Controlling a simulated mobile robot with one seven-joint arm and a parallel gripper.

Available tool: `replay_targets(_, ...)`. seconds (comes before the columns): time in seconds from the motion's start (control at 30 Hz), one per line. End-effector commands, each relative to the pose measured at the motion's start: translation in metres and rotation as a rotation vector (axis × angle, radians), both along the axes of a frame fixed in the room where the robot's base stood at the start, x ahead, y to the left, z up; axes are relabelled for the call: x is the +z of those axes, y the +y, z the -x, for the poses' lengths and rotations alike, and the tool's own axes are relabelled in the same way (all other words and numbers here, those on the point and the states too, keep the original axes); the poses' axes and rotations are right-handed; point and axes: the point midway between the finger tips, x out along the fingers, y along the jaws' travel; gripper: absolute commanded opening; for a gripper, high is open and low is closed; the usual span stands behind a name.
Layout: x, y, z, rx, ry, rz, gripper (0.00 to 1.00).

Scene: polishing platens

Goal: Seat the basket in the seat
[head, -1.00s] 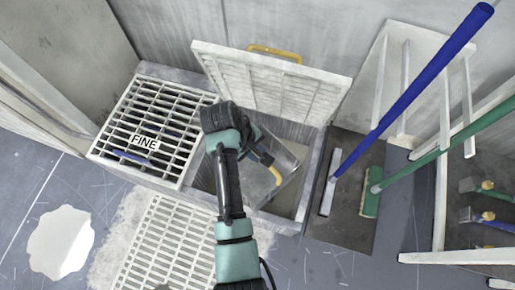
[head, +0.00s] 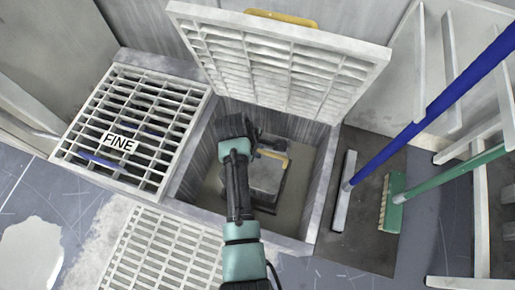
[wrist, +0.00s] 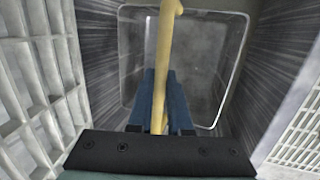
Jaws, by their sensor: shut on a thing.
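The basket (head: 266,178) is a grey box with a yellow bar handle (head: 275,158). It is down inside the open pit (head: 312,205), which has grey walls. My gripper (wrist: 160,100) is shut on the yellow handle, which runs between its blue fingers in the wrist view. The basket's pale rim (wrist: 232,85) shows beyond the fingers there. In the head view my arm hides the basket's left part. I cannot tell whether the basket touches the pit floor, and no separate seat can be made out.
A raised white grate lid (head: 280,60) stands behind the pit. A closed grate marked FINE (head: 130,125) lies to the left. A blue-handled squeegee (head: 345,190) and a green-handled brush (head: 391,203) stand to the right. A floor grate (head: 165,255) lies in front.

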Motion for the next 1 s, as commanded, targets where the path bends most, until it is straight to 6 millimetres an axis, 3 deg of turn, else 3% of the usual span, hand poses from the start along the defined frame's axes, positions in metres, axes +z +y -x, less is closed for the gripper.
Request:
replay_targets(0.53, 0.005, -0.002, -0.001, 0.003, -0.001, 0.000, 0.00)
replay_targets(1.0, -0.044, -0.002, -0.001, 0.002, -0.001, 0.000, 0.00)
